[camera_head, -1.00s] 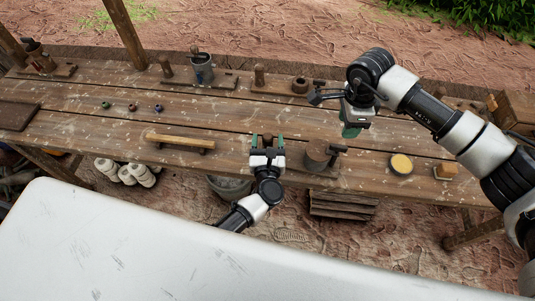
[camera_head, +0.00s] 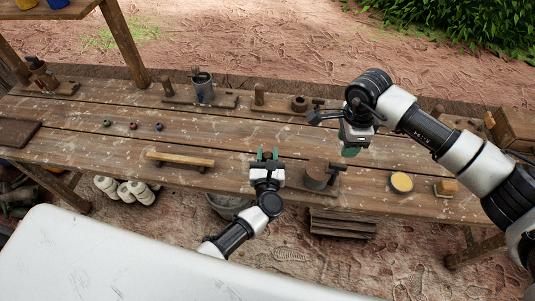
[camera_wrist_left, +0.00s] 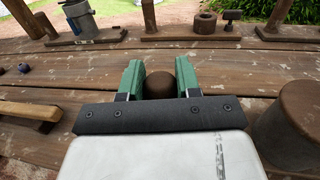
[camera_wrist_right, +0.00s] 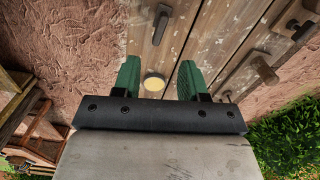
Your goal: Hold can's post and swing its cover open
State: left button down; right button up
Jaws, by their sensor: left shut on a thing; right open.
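The can (camera_head: 317,174) is a squat dark brown cylinder on a board near the table's front edge. It also shows at the right of the left wrist view (camera_wrist_left: 298,125). Its cover appears down on top, with a dark bar sticking out to the right. My left gripper (camera_head: 267,155) is shut on the can's post (camera_wrist_left: 187,78), a round-topped brown peg left of the can. In the head view the fingers mostly hide the post. My right gripper (camera_head: 351,146) is open and empty, raised above the table to the right of the can.
A yellow round pad (camera_head: 401,182) and a small block brush (camera_head: 446,188) lie right of the can. A wooden bar (camera_head: 180,160) lies to the left. Boards with a grey cup (camera_head: 203,88) and pegs stand along the back. The mid-table is mostly clear.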

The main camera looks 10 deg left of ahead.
aim_at(339, 164)
dwell(0.4)
jog(key=o, duration=0.7)
jog(key=shift+c, duration=0.2)
notch_tip(339, 164, down, 10)
jog(key=n, duration=1.5)
jog(key=shift+r, duration=0.1)
jog(key=c, duration=1.3)
